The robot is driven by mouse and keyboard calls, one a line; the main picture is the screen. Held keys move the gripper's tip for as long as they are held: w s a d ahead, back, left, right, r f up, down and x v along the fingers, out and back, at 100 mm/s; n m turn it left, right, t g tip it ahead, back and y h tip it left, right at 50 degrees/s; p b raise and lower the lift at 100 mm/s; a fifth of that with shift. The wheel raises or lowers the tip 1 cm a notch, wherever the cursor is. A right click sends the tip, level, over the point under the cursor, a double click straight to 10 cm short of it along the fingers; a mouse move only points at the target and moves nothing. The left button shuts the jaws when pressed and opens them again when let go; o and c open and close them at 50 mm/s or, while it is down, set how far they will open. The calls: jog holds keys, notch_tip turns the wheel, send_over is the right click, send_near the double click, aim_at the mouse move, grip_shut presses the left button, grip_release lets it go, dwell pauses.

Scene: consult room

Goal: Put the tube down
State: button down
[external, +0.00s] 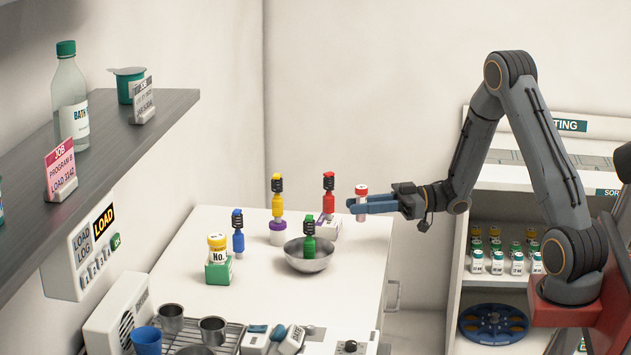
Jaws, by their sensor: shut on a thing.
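A tube (361,203) with a red cap and pale label stands upright between the fingers of my gripper (357,205). My gripper is shut on it and holds it near the right back part of the white table (185,265). The arm reaches in from the right. The tube appears to be above the table surface, but the exact height is hard to tell. It is just right of a red-topped figure-like item (328,193).
A metal bowl (308,262) stands mid-table, with a green-topped item (309,237) at it. Yellow-topped (277,196) and blue-topped (238,231) items stand left. A yellow-capped jar (217,246) sits on a green block (218,272). A shelf (130,112) overhangs the left.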

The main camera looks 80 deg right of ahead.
jog(key=shift+f+p, duration=1.05)
jog(key=shift+f, duration=3.5)
jog(key=shift+f, duration=0.2)
jog(key=c, duration=1.6)
grip_release()
jog(key=shift+b, duration=0.5)
jog(key=shift+o, duration=0.6)
jog(key=b+v, duration=0.2)
jog(key=v, duration=0.5)
jog(key=shift+s+a+r, duration=0.2)
jog(key=shift+s+r, duration=0.05)
jog(key=shift+s, duration=0.25)
